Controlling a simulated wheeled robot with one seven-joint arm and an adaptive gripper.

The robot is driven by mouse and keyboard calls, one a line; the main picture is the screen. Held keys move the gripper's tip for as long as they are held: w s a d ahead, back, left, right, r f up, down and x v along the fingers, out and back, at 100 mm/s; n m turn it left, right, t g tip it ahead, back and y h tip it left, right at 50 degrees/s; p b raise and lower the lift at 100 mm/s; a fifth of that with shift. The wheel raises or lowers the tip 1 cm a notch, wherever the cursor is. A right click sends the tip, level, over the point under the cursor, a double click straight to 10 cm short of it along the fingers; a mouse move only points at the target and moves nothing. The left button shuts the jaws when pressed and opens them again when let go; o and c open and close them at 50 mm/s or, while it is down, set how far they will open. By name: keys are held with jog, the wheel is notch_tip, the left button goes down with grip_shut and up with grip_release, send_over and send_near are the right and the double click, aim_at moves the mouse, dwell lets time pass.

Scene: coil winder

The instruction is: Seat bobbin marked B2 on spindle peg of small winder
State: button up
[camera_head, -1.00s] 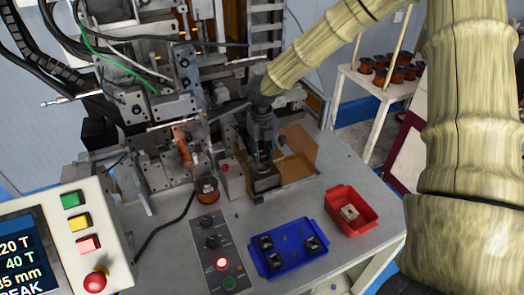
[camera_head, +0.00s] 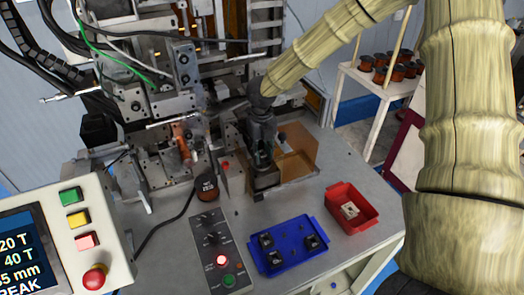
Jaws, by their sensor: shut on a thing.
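My gripper (camera_head: 262,160) points down at the small winder (camera_head: 267,181), a dark block with a pale front face near the middle of the bench. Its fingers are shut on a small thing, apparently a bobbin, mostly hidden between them. I cannot read a B2 mark on it. The spindle peg is hidden behind or under the gripper, so I cannot tell whether the held thing touches it. A blue tray (camera_head: 291,263) in front holds several small black bobbins (camera_head: 312,241).
An amber clear guard (camera_head: 299,158) stands just right of the gripper. The larger winding machine (camera_head: 165,110) crowds the left. Bench right of the guard is free.

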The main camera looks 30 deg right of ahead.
jog(key=shift+f, duration=0.4)
jog(key=o, duration=0.8)
jog(key=shift+c, duration=0.2)
notch_tip(320, 180, up, 12)
